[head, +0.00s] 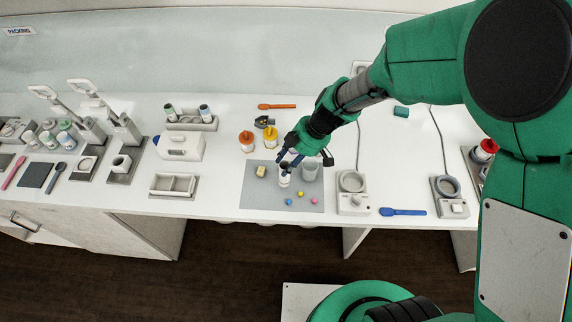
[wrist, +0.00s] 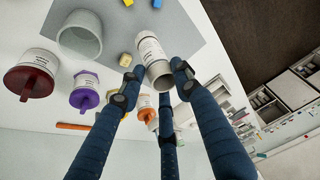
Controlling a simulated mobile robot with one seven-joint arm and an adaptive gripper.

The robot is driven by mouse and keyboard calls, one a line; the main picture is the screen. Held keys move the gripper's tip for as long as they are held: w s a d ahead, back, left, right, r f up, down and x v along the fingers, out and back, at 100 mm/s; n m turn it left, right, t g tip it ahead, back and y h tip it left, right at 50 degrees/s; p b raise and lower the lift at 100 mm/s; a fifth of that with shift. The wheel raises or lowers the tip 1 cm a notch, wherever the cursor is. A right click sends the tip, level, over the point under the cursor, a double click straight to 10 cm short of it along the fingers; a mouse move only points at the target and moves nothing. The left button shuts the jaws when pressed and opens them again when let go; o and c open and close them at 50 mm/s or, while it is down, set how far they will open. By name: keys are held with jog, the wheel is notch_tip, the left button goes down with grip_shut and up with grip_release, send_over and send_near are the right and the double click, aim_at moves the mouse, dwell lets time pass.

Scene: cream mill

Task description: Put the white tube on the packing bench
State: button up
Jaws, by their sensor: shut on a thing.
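The white tube (head: 284,179) has printed text on its side and stands over the grey mat (head: 255,203) in the head view. In the wrist view the white tube (wrist: 150,52) lies between my fingers, its near end round and greyish. My gripper (head: 288,164) is shut on the tube's upper part, with the dark blue fingers (wrist: 153,86) around it. I cannot tell whether the tube touches the mat. A "PACKING" sign (head: 19,31) is on the wall at the far left, above the long white bench (head: 225,185).
A grey cup (head: 310,172) stands close right of the tube. Orange-capped (head: 246,141) and yellow-capped (head: 270,136) jars stand behind. A yellow block (head: 261,171) and small coloured pieces lie on the mat. A white divided tray (head: 174,185) and stands crowd the left.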

aim_at(288, 164)
jog(key=shift+w+a, duration=0.3)
jog(key=shift+w, duration=0.4)
jog(key=shift+f, duration=0.1)
jog(key=shift+f, duration=1.85)
jog(key=o, duration=0.9)
jog(key=shift+d+r, duration=0.1)
jog(key=shift+r, duration=0.25)
jog(key=v, duration=1.1)
jog(key=shift+s+d+r, duration=0.1)
jog(key=shift+r, duration=0.2)
